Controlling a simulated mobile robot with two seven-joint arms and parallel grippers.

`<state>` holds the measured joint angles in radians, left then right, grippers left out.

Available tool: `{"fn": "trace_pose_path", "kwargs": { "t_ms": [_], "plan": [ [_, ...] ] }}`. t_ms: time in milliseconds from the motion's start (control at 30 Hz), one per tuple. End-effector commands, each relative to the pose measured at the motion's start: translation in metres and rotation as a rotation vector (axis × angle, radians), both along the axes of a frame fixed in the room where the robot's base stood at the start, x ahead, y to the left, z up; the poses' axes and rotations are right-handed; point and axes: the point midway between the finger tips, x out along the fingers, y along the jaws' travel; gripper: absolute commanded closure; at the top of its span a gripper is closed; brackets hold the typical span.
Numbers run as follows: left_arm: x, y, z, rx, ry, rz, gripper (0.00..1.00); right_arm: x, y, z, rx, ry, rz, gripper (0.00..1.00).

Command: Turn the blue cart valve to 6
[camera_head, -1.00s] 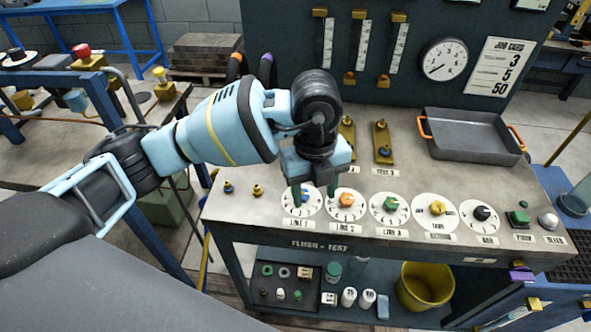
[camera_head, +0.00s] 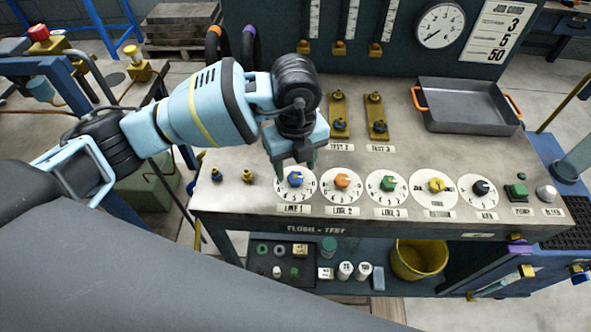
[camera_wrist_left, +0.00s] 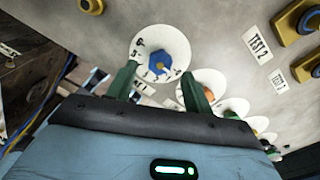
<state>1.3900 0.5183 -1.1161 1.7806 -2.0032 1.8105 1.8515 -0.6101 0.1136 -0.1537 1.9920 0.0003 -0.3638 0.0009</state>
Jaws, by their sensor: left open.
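The blue valve knob (camera_head: 295,180) sits on a round white numbered dial labelled LINE 1, at the left end of the row on the bench front. In the left wrist view the blue knob (camera_wrist_left: 158,64) shows beyond my fingertips, with the dial's numbers around it. I cannot tell for sure which number it points to. My left gripper (camera_head: 296,168) is open, its green fingers pointing down just behind and above the knob, one to each side in the picture. They look empty; contact with the knob cannot be told. My right gripper is not in view.
An orange knob (camera_head: 342,181) on its dial is close on the right, followed by green, yellow and black ones. Two brass TEST fittings (camera_head: 339,112) stand behind. A grey tray (camera_head: 464,105) is at the back right.

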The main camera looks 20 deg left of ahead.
Motion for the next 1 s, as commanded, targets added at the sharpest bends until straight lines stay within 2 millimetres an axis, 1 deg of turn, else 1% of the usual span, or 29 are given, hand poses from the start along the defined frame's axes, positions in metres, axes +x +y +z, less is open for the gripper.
{"fn": "trace_pose_path", "kwargs": {
  "t_ms": [33,100,200,333,567,667,900,1000],
  "plan": [
    [0.0,0.001,-0.008,0.002,0.003,0.001,0.49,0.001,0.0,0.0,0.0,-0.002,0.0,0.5],
    [0.0,0.0,-0.016,0.0,0.003,0.001,0.49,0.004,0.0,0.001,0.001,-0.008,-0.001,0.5],
    [0.0,0.0,-0.024,0.001,0.001,0.002,0.49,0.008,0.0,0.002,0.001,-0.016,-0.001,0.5],
    [0.0,0.0,-0.028,0.0,-0.001,0.001,0.49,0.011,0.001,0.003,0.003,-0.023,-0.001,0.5],
    [0.0,0.0,-0.028,0.0,-0.001,0.001,0.49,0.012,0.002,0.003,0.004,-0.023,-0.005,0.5],
    [0.0,0.0,-0.028,0.0,-0.001,0.001,0.6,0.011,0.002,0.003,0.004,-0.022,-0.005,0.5],
    [0.0,0.0,-0.028,0.0,0.0,0.001,0.92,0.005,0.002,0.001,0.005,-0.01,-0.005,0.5],
    [0.0,0.0,-0.028,0.0,0.0,0.0,0.93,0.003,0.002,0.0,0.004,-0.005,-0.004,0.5]
  ]
}}
